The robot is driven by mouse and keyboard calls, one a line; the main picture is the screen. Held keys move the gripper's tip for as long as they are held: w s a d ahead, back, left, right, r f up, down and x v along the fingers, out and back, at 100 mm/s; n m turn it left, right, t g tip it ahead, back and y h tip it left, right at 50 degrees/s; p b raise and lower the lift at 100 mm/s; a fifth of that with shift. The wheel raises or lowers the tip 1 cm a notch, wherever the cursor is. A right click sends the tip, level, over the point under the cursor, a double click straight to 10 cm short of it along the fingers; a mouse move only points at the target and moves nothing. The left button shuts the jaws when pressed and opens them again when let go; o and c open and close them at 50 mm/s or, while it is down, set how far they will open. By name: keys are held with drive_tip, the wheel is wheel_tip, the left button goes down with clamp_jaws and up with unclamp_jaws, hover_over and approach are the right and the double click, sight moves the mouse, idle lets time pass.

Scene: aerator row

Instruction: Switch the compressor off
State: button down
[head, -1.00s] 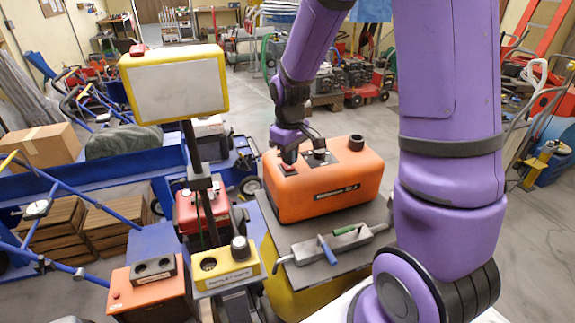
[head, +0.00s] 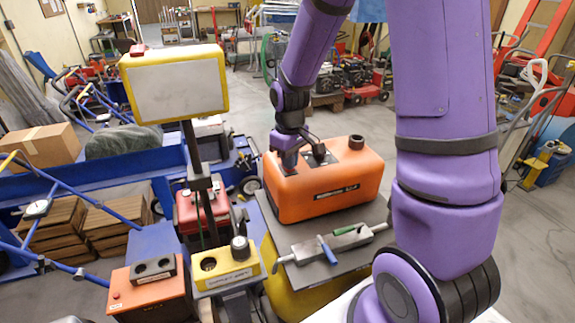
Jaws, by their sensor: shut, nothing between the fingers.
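The orange compressor (head: 325,190) stands on a dark grey board. Its top carries a black knob (head: 356,142) at the right and a dark fitting in the middle. A red switch showed on its top left in the earlier frame; my gripper now covers that spot. My gripper (head: 289,165) is shut and empty, pointing down at the top left of the compressor. It is at or very close to the surface; I cannot tell whether it touches.
A yellow-framed panel (head: 175,85) on a post stands to the left. An orange box (head: 150,292) and a yellow box (head: 226,272) are at the lower left.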

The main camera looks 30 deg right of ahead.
drive_tip(key=shift+f, duration=0.2)
drive_tip(key=shift+r, duration=3.5)
drive_tip(key=shift+s+r, duration=0.15)
drive_tip(key=shift+r, duration=0.2)
drive_tip(key=s+a+r+m+t, duration=0.2)
drive_tip(key=s+r, duration=0.6)
drive_tip(key=s, duration=0.3)
drive_tip(key=s+a+r+m+t, duration=0.1)
drive_tip(key=s+a+r+t, duration=0.1)
drive_tip(key=s+r, duration=0.6)
drive_tip(key=s+t, duration=0.1)
drive_tip(key=s, duration=0.2)
drive_tip(key=shift+r+m, duration=0.2)
drive_tip(key=shift+m, duration=0.2)
